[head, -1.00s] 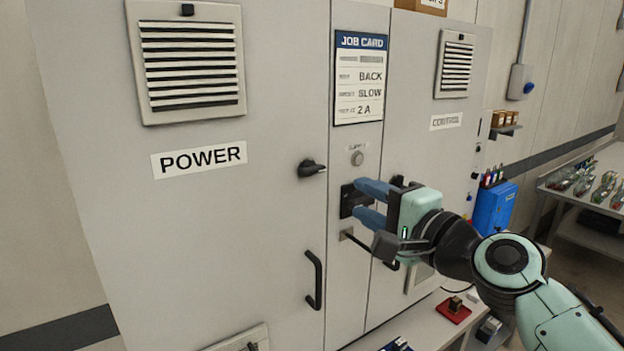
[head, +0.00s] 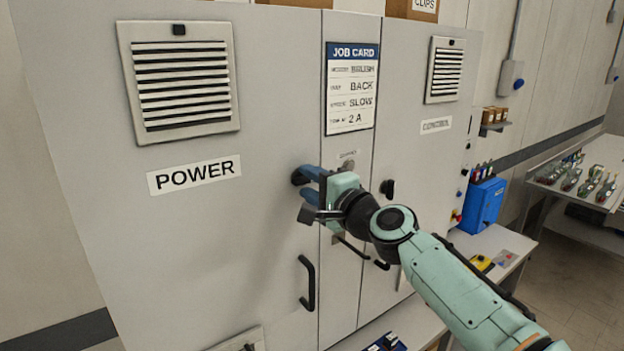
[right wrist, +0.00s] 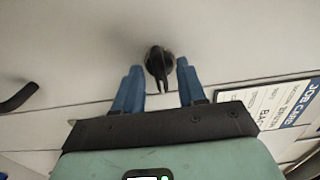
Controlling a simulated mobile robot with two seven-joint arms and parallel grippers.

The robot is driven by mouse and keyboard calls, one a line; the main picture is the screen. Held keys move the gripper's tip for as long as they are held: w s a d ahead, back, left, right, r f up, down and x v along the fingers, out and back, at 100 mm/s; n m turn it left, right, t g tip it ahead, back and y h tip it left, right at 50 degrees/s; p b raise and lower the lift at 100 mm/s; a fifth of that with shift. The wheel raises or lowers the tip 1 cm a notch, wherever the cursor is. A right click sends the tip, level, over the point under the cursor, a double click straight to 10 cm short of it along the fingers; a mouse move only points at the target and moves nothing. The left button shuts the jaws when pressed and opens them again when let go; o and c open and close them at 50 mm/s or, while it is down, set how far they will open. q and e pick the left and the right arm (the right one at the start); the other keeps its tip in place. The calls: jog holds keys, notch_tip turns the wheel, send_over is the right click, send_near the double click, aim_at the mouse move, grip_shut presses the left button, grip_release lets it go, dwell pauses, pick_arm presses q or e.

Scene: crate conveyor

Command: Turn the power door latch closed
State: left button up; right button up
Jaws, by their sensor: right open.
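The power door latch (head: 297,177) is a small black turn handle on the right edge of the power door (head: 200,240), mostly hidden by my fingers in the head view. The right wrist view shows the latch (right wrist: 157,68) on its round base, its lever pointing toward the gripper palm, which is sideways to the right on the cabinet. My right gripper (head: 304,183) is open with its blue fingers on either side of the latch. In the wrist view the gripper (right wrist: 158,66) has visible gaps between each finger and the latch. My left gripper is not in view.
A black door handle (head: 307,283) sits below the latch. The control door latch (head: 387,188) is right of my gripper. A job card (head: 352,88) hangs on the middle strip. A bench (head: 500,245) with a blue bin (head: 484,203) stands at the right.

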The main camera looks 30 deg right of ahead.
jog(key=shift+s, duration=0.1)
grip_shut()
